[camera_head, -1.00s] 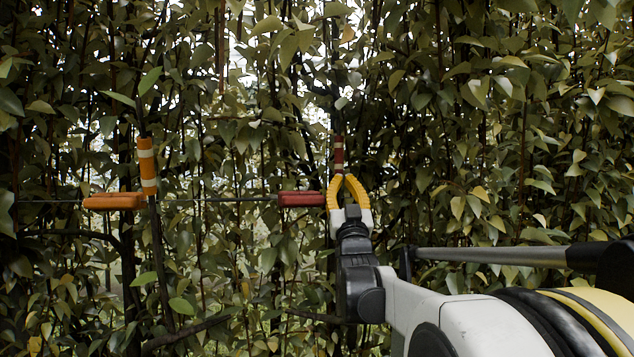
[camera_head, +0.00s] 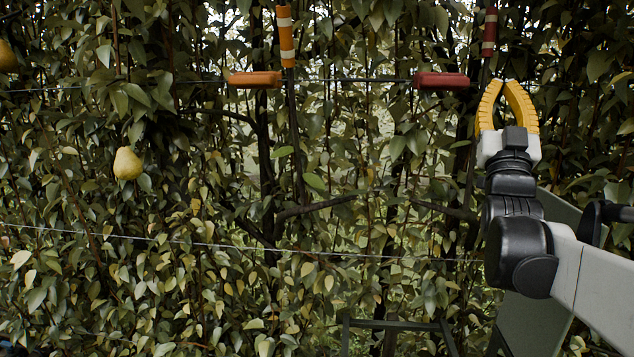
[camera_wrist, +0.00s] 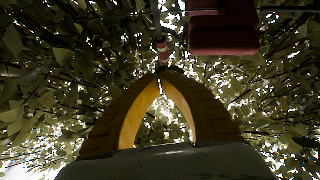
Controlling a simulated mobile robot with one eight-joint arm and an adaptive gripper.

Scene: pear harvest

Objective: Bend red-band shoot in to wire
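The red-band shoot (camera_head: 489,32) is a thin dark stem with a red and white band, standing roughly upright at the upper right. It also shows above the fingertips in the wrist view (camera_wrist: 162,44). A red clip block (camera_head: 441,80) sits on the upper wire (camera_head: 350,80), left of the shoot and apart from the band. It looms large in the wrist view (camera_wrist: 223,27). My gripper (camera_head: 502,84) has yellow fingers pointing up with their tips together, below the band and beside the stem. I cannot tell whether the thin stem lies between the tips.
An orange-band shoot (camera_head: 286,36) and an orange block (camera_head: 255,79) stand to the left on the same wire. A pear (camera_head: 127,163) hangs farther left. A lower wire (camera_head: 210,244) crosses the foliage. Dense leaves and branches surround everything.

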